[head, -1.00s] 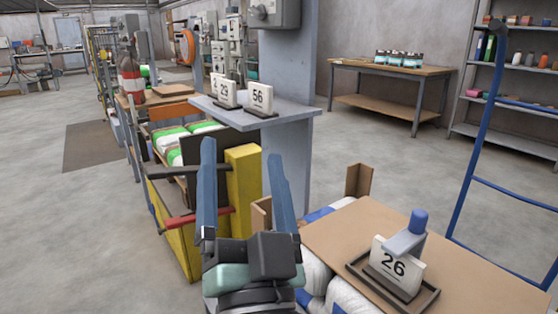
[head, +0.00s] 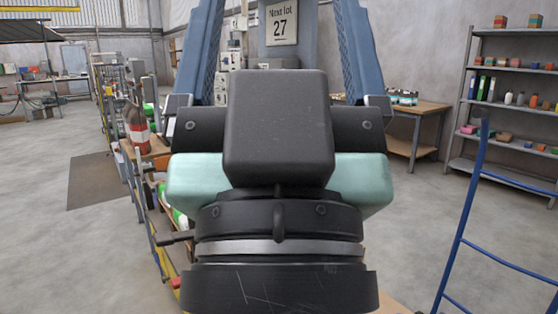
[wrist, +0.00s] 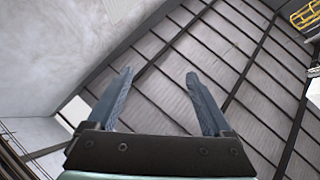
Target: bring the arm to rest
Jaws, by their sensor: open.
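My gripper (head: 277,50) is raised close in front of the head camera and fills the middle of the head view. Its two blue fingers point up and stand wide apart, with nothing between them. In the wrist view my gripper (wrist: 160,95) is also open and empty, with the ribbed ceiling (wrist: 220,50) behind it. My arm hides most of the pellet bagger and the pallet area behind it.
A sign reading "Next lot 27" (head: 281,25) shows between the fingers. A blue hand-truck frame (head: 466,215) stands at right, before a shelf rack (head: 512,106). A wooden table (head: 425,108) is partly hidden behind my gripper. Open floor (head: 60,240) lies at left.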

